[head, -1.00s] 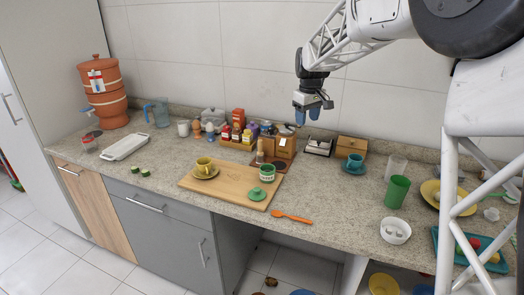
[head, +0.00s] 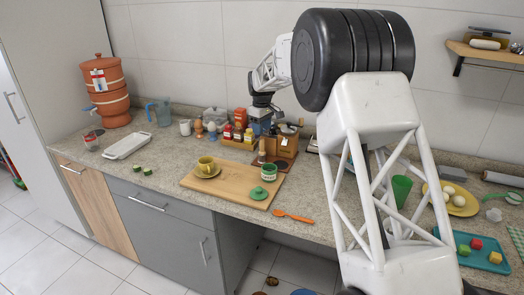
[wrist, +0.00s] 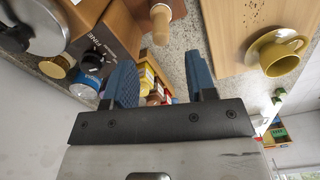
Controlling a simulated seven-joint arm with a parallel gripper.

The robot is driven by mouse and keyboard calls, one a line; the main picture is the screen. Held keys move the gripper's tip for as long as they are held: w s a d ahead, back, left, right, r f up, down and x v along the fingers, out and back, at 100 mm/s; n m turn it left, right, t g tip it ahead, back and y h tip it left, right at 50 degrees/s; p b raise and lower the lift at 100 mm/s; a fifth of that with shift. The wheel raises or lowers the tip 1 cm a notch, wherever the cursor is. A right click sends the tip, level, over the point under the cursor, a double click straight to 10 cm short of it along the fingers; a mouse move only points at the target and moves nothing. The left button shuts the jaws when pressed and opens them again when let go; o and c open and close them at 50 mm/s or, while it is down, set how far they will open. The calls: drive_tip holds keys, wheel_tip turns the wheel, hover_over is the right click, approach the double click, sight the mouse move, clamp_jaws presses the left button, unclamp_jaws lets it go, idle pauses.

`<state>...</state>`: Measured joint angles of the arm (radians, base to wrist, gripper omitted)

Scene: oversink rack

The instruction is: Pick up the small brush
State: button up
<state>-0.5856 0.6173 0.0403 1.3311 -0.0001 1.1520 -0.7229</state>
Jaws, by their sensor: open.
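No thing shows clearly enough to be named the small brush for certain. An upright piece with a pale wooden handle (head: 262,147) stands on a dark brown base beside the wooden grinder box (head: 284,146). Its handle also shows at the top of the wrist view (wrist: 160,20). A green-handled piece (head: 494,196), brush-like but too small to tell, lies at the far right. My gripper (head: 262,122) is open and empty above the back of the counter, near the spice jars and grinder box. In the wrist view its blue fingers (wrist: 160,62) are apart, with jars seen between them.
Spice jars (head: 238,133) crowd the back wall. The counter's left front is fairly clear. My arm hides part of the right counter.

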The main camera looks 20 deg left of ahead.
sight(262, 139)
idle(0.3)
drive_tip(key=shift+f, duration=1.3)
drive_tip(key=shift+f, duration=0.1)
drive_tip(key=shift+s+d+f, duration=0.1)
drive_tip(key=shift+d+f, duration=0.05)
drive_tip(key=shift+f, duration=2.35)
clamp_jaws()
